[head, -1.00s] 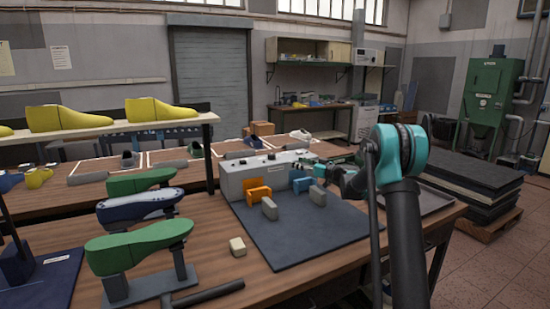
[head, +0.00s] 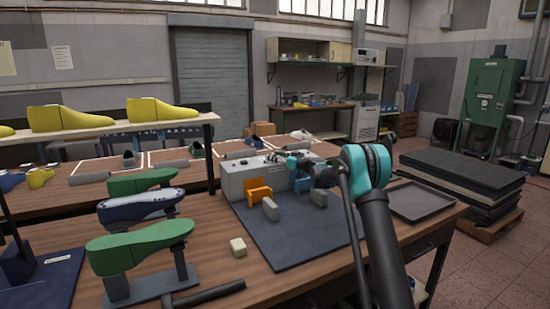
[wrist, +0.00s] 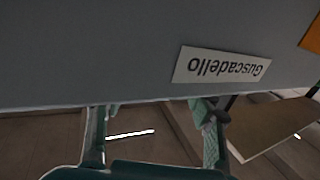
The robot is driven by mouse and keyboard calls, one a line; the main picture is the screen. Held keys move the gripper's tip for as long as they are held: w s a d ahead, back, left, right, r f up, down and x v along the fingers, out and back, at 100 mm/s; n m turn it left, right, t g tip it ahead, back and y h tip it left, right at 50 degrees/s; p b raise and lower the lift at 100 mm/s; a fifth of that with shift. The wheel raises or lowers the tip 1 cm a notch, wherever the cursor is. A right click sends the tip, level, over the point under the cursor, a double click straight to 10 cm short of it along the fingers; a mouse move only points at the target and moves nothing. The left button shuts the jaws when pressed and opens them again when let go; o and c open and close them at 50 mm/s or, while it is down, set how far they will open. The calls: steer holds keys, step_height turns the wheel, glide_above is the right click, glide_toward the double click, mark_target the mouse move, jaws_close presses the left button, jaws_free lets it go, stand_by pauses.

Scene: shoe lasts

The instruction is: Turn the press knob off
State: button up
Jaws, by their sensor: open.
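The press (head: 236,184) is a grey box at the back of the dark mat in the head view. Small dark controls (head: 272,157) show on its top; they are too small to tell which is the knob. My gripper (head: 296,160) is at the right end of the press top, partly hidden by its own wrist. In the wrist view my gripper (wrist: 150,108) has its two teal fingers wide apart with nothing visible between them. No knob is clear there.
Orange (head: 260,194) and blue (head: 302,184) parts stand at the press front, with grey pads before them. The dark mat (head: 290,240) is mostly clear in front. Green shoe lasts (head: 140,246) stand at left; an empty tray (head: 422,203) lies at right.

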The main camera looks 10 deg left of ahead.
steer(key=shift+c, duration=0.5)
steer(key=c, duration=1.1)
steer(key=shift+o, duration=0.2)
steer(key=shift+w+n+g+y, duration=0.15)
steer(key=shift+n+g+y, duration=0.5)
steer(key=shift+g, duration=0.35)
steer(key=o, duration=1.2)
steer(key=shift+c, duration=0.2)
steer(key=shift+d, duration=0.1)
steer(key=v, duration=1.2)
